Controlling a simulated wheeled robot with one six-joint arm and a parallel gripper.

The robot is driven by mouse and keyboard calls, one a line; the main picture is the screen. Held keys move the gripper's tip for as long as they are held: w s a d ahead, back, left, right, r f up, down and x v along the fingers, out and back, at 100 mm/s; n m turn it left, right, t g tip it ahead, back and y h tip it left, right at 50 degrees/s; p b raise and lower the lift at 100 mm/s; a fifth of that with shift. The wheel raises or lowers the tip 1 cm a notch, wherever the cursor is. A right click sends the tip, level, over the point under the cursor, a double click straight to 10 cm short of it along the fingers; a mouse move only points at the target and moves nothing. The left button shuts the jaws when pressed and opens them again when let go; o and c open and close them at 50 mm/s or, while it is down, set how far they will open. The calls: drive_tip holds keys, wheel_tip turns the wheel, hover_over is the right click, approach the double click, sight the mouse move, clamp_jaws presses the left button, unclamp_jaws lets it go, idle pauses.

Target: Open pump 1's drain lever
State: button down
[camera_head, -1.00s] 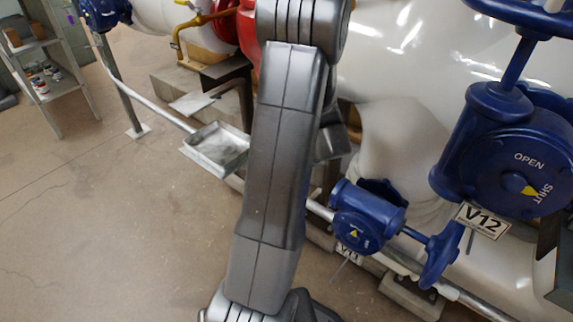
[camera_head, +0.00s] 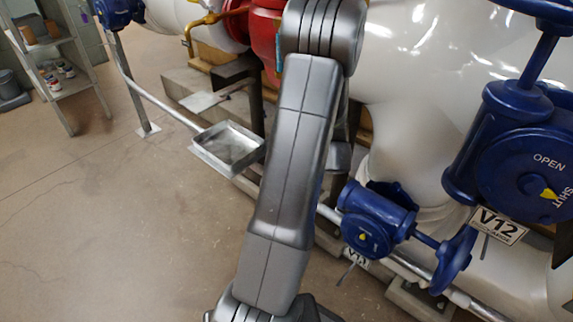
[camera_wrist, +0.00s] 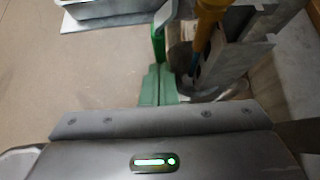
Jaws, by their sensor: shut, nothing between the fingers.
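In the wrist view, my gripper (camera_wrist: 158,76) is shut, its two green fingers side by side with nothing between them. A narrow upright green bar (camera_wrist: 158,42), possibly the drain lever's handle, stands just beyond the fingertips. I cannot tell whether they touch it. A yellow-brown pipe (camera_wrist: 208,14) with a small blue part (camera_wrist: 199,42) is to the right, above a grey metal bracket (camera_wrist: 232,55). In the head view my arm hides the gripper and the space around it. No pump label is readable.
Blue valve V12 (camera_head: 530,165) and a smaller blue valve (camera_head: 375,222) stand right of my arm. A metal tray (camera_head: 230,148) and a low pipe rail (camera_head: 165,108) lie left. A red pump body (camera_head: 265,30) is behind my arm. Floor (camera_head: 110,220) is open at left.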

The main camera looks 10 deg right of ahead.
idle(0.5)
drive_tip(key=p+v, duration=0.4)
drive_tip(key=v, duration=0.9)
drive_tip(key=shift+s+d+r+p, duration=0.2)
drive_tip(key=shift+s+d+p, duration=0.05)
drive_tip(key=shift+p, duration=0.05)
drive_tip(key=shift+w, duration=0.1)
drive_tip(key=w+a+f+g+h+p, duration=0.1)
drive_tip(key=w+a+g+h+p, duration=0.1)
drive_tip(key=w+a, duration=0.2)
drive_tip(key=shift+w+a+f+g, duration=0.2)
drive_tip(key=shift+w+f+g, duration=0.15)
drive_tip(key=shift+w, duration=0.4)
idle(0.4)
